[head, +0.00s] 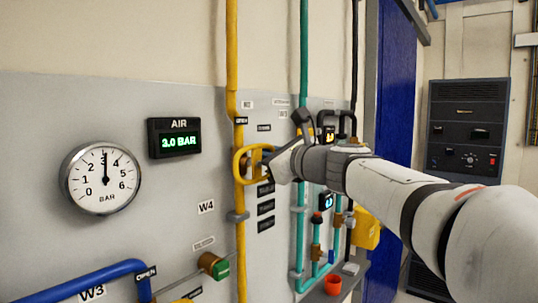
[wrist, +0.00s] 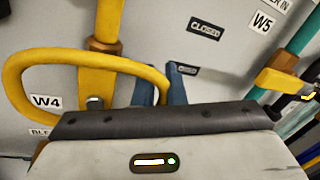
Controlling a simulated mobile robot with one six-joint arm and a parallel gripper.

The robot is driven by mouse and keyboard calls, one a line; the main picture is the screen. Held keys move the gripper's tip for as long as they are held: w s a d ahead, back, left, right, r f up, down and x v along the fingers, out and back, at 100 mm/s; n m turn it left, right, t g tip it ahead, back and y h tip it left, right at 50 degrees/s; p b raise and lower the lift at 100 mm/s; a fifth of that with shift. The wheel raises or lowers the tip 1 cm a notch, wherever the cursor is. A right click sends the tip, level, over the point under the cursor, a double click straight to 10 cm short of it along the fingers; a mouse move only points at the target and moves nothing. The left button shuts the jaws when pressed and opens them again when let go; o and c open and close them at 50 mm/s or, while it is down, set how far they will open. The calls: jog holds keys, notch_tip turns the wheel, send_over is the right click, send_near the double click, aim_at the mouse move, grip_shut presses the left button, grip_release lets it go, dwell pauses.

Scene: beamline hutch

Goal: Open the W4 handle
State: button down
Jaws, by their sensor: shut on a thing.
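The W4 handle is a yellow loop (head: 237,165) on the yellow vertical pipe, and it fills the left of the wrist view (wrist: 55,56). The W4 label (head: 206,207) is on the grey panel below left of it and shows through the loop in the wrist view (wrist: 46,101). My gripper (head: 270,161) is at the right side of the loop. In the wrist view its blue fingers (wrist: 160,84) are on either side of the loop's right end, shut on it. The fingers' lower parts are hidden behind my gripper's dark edge.
A gauge (head: 103,179) and an AIR display (head: 174,139) reading 3.0 BAR are at left. A blue pipe (head: 95,277) marked W3 is below. Teal pipes (head: 304,75) run close to my wrist at right. A CLOSED sign (wrist: 205,29) is above right of my fingers.

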jog(key=shift+b, duration=0.5)
jog(key=n+b, duration=0.2)
jog(key=b, duration=0.1)
jog(key=s+r+n+y+b, duration=0.1)
jog(key=n+b, duration=0.2)
jog(key=a+r+n+b, duration=0.1)
jog(key=n+b, duration=0.1)
jog(key=b, duration=0.1)
jog(key=shift+s+r+n+t+y+b, duration=0.2)
jog(key=shift+n+t+y+b, duration=0.1)
jog(key=shift+n+t+b, duration=0.1)
jog(key=n+b, duration=0.3)
jog(key=shift+s+a+r+y, duration=0.3)
jog(key=shift+s+a+r, duration=0.1)
jog(key=n+b, duration=0.1)
jog(key=s+n+y+b, duration=0.1)
jog(key=n, duration=0.1)
jog(key=a+n+g+b, duration=0.1)
jog(key=shift+s+r+n, duration=0.15)
jog(key=shift+r+n, duration=0.15)
jog(key=shift+s+a+r+n+g+y+b, duration=0.2)
jog(key=shift+n+b, duration=0.3)
jog(key=shift+n, duration=0.35)
jog(key=shift+s+a+f+n+g+y+b, duration=0.1)
jog(key=shift+s+a+n+g+y+b, duration=0.15)
jog(key=shift+n+b, duration=0.4)
jog(key=shift+s+a+r+n+g+y+b, duration=0.15)
jog(key=shift+s+n+b, duration=0.2)
jog(key=shift+n, duration=0.65)
